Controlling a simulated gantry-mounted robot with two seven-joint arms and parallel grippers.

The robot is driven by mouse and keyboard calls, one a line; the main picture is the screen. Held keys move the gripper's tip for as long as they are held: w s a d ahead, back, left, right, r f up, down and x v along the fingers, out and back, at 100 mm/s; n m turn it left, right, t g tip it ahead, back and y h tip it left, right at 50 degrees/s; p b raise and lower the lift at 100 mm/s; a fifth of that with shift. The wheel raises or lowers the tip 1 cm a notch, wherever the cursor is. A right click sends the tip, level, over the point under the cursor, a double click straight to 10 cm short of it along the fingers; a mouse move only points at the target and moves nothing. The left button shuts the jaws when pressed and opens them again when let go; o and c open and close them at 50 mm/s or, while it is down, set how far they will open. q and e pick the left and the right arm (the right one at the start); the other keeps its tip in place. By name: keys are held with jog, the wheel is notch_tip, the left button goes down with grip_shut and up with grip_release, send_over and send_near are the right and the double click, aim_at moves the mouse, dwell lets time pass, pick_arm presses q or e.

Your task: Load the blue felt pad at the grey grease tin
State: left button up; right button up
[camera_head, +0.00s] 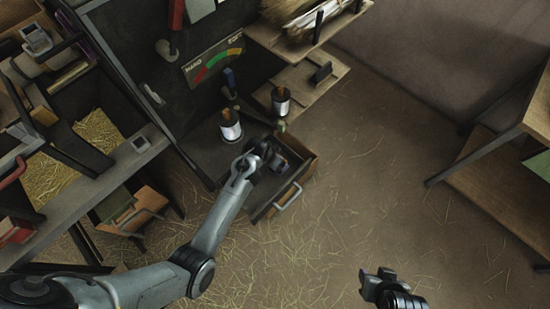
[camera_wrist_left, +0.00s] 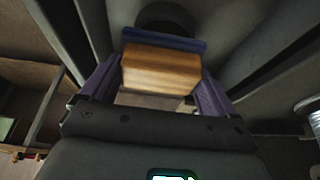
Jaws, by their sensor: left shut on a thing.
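The felt pad (camera_wrist_left: 160,68) is a wooden block with a blue felt layer (camera_wrist_left: 165,43) along its far side. My left gripper (camera_head: 283,160) is over the open drawer, its purple-looking fingers shut on the block's two sides in the left wrist view (camera_wrist_left: 155,88). A dark round shape (camera_wrist_left: 165,16), seemingly the grease tin, is just beyond the felt. I cannot tell whether the felt touches it. In the head view my gripper and wrist largely hide the pad and tin. My right gripper (camera_head: 377,277) is empty over the floor at lower right; its finger gap is unclear.
The open drawer (camera_head: 264,208) has a pale handle (camera_head: 288,199). A hard-to-soft gauge (camera_head: 214,62) is on the dark panel. A wooden table stands at right; straw-strewn floor (camera_head: 370,190) is open between.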

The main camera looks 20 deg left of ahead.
pick_arm(q)
jog(key=shift+f, duration=0.5)
dwell(0.6)
dwell(0.5)
dwell(1.0)
jog(key=shift+f, duration=0.15)
dwell(0.5)
jog(key=shift+p, duration=0.3)
notch_tip(320, 180, up, 4)
jog(key=p, duration=0.3)
jog(key=shift+f+p, duration=0.25)
jog(key=shift+p, duration=0.1)
notch_tip(320, 180, up, 4)
jog(key=p, duration=0.4)
jog(key=shift+f, duration=0.1)
